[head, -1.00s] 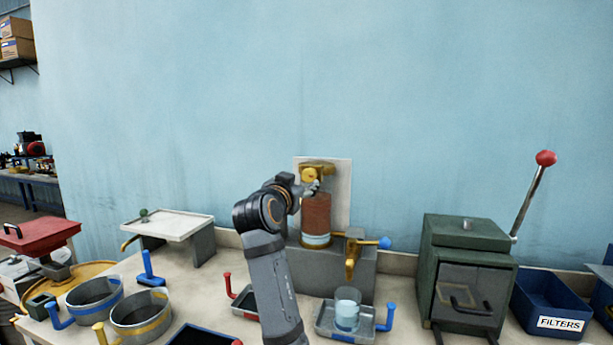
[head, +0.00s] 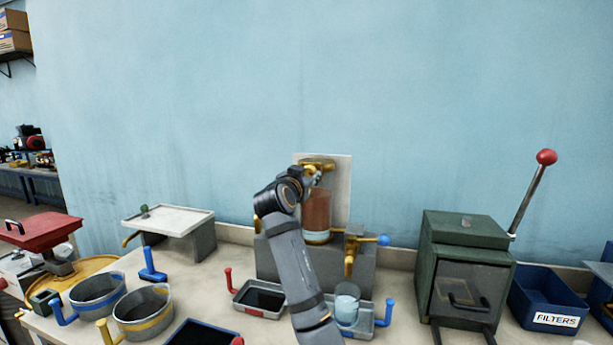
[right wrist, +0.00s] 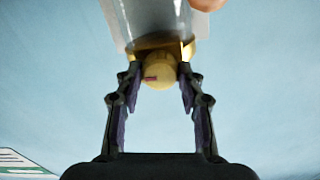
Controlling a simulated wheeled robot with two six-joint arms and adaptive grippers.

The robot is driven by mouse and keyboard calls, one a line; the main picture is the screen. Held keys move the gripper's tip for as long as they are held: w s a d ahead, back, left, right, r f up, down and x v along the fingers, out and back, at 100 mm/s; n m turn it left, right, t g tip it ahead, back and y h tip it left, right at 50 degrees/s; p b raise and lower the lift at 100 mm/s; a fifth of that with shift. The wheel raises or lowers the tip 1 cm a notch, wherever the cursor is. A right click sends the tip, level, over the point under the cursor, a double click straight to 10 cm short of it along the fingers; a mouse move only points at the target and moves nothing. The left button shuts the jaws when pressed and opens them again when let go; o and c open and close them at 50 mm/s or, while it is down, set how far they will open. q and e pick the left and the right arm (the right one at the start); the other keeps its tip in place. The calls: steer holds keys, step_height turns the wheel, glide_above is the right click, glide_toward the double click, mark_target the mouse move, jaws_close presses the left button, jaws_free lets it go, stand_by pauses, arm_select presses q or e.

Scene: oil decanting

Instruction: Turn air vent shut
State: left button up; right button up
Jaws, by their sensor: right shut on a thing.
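The air vent is a round yellow knob (right wrist: 158,71) with a small red mark, on the brass top (head: 318,163) of the decanting vessel. My right gripper (right wrist: 158,82) is shut on the knob, one finger on each side of it, in the right wrist view. In the head view my right gripper (head: 314,176) is at the vessel's top and partly hides the knob. The vessel (head: 317,210) holds reddish-brown liquid above a pale band. My left gripper is not in view.
A brass tap with a blue-ended lever (head: 383,240) sticks out below the vessel. A glass beaker (head: 347,305) stands on a tray under it. A green box (head: 467,265) with a red-knobbed lever (head: 546,157) stands at right. Metal pans (head: 143,310) stand at left.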

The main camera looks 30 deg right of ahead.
steer(key=shift+c, duration=1.2)
steer(key=shift+n, duration=0.3)
steer(key=n+p, duration=0.3)
steer(key=n, duration=0.1)
steer(key=shift+r+n, duration=0.15)
steer(key=shift+n, duration=0.15)
steer(key=n+p, duration=0.2)
steer(key=n, duration=0.1)
steer(key=shift+n+p, duration=0.3)
steer(key=shift+n, duration=0.1)
steer(key=n+p, duration=0.4)
steer(key=n, duration=0.1)
steer(key=shift+p, duration=0.3)
steer(key=n+p, duration=0.2)
steer(key=n, duration=0.1)
steer(key=shift+p, duration=0.35)
steer(key=shift+n+p, duration=0.3)
steer(key=shift+n, duration=0.2)
steer(key=shift+f, duration=0.2)
